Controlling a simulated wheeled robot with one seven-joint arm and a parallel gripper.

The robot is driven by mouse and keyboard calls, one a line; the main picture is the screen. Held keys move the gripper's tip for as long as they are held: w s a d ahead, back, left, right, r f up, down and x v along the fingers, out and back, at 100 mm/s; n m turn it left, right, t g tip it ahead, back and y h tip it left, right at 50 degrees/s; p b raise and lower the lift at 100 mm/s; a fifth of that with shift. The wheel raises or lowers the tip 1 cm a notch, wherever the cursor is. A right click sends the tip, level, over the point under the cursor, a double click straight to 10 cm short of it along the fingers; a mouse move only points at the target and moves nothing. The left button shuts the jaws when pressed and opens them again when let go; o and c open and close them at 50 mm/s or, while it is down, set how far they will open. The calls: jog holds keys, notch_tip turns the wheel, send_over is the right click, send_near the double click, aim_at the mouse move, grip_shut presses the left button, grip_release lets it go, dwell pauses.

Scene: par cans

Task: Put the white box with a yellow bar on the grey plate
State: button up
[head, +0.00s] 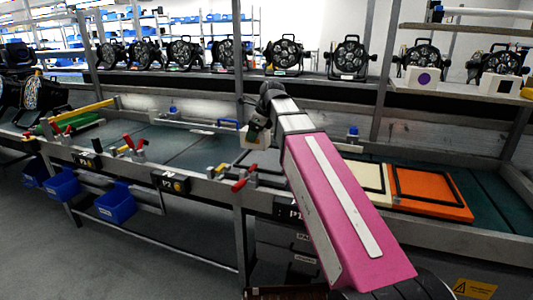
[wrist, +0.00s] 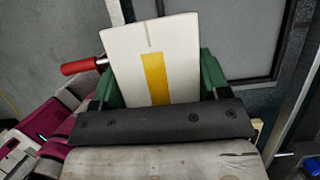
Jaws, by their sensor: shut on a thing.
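The white box with a yellow bar (wrist: 153,45) sits between the green fingers of my gripper (wrist: 158,80) in the wrist view, its yellow bar facing the camera. My gripper is shut on it. In the head view my gripper (head: 257,133) is at the end of my pink arm, and the box shows only as a small pale patch, partly hidden. The grey plate (wrist: 245,35) with a dark frame lies beyond the box in the wrist view. In the head view the plate (head: 262,162) is on the bench below my gripper, partly covered by my arm.
A cream plate (head: 365,179) and an orange plate (head: 432,193) lie right of my arm. Red-handled clamps (head: 240,183) line the front rail; a red handle (wrist: 80,67) is near the box. White boxes with a purple dot (head: 422,79) and a black square (head: 497,86) stand on a shelf.

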jog(key=w+d+f, duration=0.1)
jog(key=w+f, duration=0.1)
jog(key=w, duration=0.1)
jog(key=w+d+f, duration=0.2)
jog(key=w, duration=0.2)
jog(key=w+d+f, duration=0.2)
jog(key=w+f, duration=0.1)
jog(key=shift+w, duration=0.25)
jog(key=shift+f, duration=1.95)
jog(key=o, duration=1.4)
jog(key=shift+f, duration=0.1)
jog(key=shift+o, duration=0.2)
jog(key=v, duration=1.2)
